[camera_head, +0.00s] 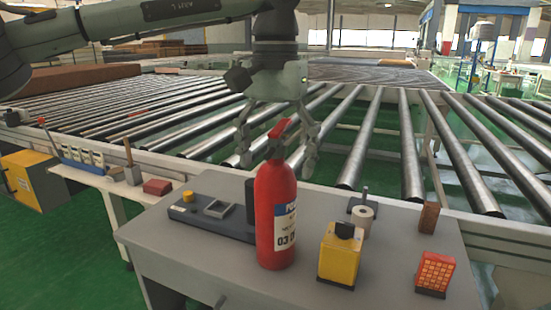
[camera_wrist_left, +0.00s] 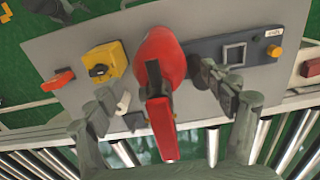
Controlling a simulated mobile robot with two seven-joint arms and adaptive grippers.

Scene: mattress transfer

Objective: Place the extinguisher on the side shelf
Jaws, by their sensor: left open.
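A red fire extinguisher (camera_head: 276,212) stands upright on a grey table (camera_head: 180,255) in the head view. My left gripper (camera_head: 279,160) is above and behind its top, pointing down with its fingers spread. In the left wrist view the extinguisher (camera_wrist_left: 160,62) is seen from above, its red handle pointing toward the gripper. The open fingers of my left gripper (camera_wrist_left: 165,97) lie on either side of the handle, with gaps. A narrow white side shelf (camera_head: 105,181) is at the left, along the conveyor. My right gripper does not show.
A yellow box (camera_head: 340,258), a red block (camera_head: 434,272), a white roll (camera_head: 362,221) and a brown block (camera_head: 429,218) share the table. A dark panel (camera_head: 222,218) lies left of the extinguisher. The shelf holds a dark red block (camera_head: 157,187). Conveyor rollers (camera_head: 410,150) run behind.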

